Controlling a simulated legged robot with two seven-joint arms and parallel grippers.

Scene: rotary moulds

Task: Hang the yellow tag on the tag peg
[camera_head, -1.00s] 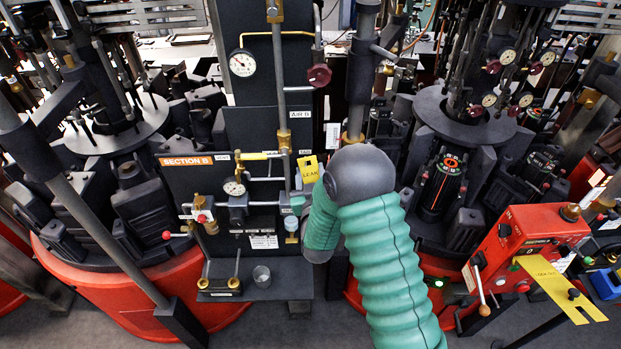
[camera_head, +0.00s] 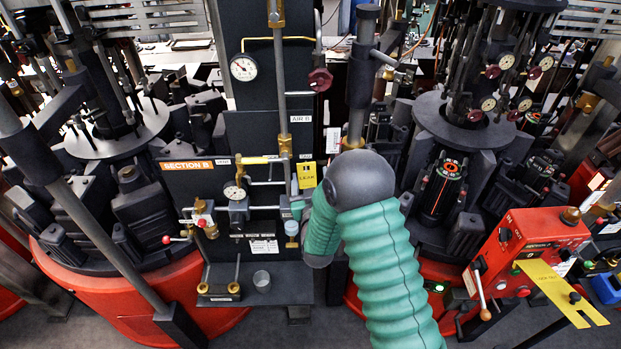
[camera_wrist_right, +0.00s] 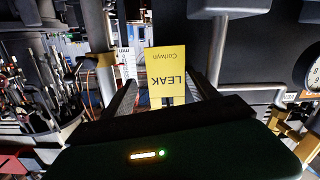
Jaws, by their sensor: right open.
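The yellow tag (camera_head: 307,177), marked LEAK, is upright against the dark panel in the head view, with a dark spot near its top. In the right wrist view the yellow tag (camera_wrist_right: 166,72) appears upside down, in line with the gap between my fingers. My right gripper (camera_wrist_right: 163,92) is open, with a finger on each side of the tag's lower part; I cannot tell whether they touch it. In the head view my right forearm and wrist hide most of the gripper. The tag peg cannot be made out clearly. My left gripper is not in view.
Valves and a gauge (camera_head: 234,192) crowd the panel left of the tag. A red control box (camera_head: 525,250) with a long yellow strip (camera_head: 556,290) stands at right. A vertical pipe rises behind my wrist.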

